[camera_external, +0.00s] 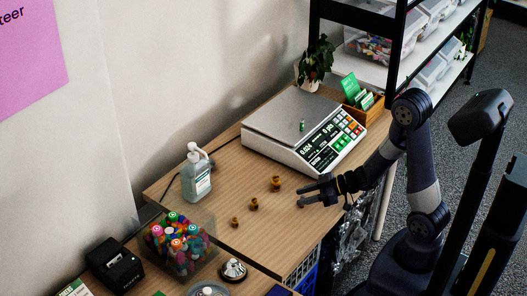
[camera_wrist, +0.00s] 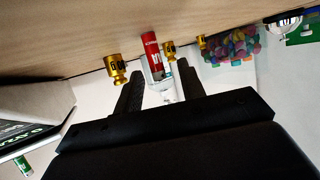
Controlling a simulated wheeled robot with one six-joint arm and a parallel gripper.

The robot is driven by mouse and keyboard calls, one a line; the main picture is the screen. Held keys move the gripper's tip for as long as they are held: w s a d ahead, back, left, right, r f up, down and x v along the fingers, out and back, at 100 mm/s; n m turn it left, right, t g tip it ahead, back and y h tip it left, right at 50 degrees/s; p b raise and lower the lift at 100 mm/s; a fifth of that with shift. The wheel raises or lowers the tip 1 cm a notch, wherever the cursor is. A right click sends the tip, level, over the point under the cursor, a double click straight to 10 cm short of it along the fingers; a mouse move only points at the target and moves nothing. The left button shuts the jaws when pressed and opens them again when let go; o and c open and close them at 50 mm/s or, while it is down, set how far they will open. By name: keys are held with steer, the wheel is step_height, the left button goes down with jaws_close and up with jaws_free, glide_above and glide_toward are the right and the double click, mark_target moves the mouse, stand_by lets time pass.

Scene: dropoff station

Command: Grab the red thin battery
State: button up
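The red thin battery (camera_wrist: 152,52) stands out in the wrist view, with white lettering on it, in line with the gap between my fingers. My gripper (camera_wrist: 159,74) is open, with one dark finger on either side of that gap and nothing clasped. The battery appears just beyond the fingertips and apart from them. In the external view my gripper (camera_external: 303,194) is low over the wooden table near its right edge. Only a small red spot (camera_external: 301,206) shows by its lower fingertip, probably the battery; the rest is hidden.
Several brass weights (camera_external: 254,204) stand on the table close by; one (camera_wrist: 116,68) is beside the battery in the wrist view. A scale (camera_external: 262,146) bears a small green battery (camera_external: 302,126). A sanitizer bottle (camera_external: 196,178) and a bin of colourful items (camera_external: 206,222) stand further left.

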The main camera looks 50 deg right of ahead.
steer(key=shift+w+a+f, duration=0.2)
steer(key=shift+w+a, duration=0.1)
steer(key=shift+w, duration=0.1)
jaws_close()
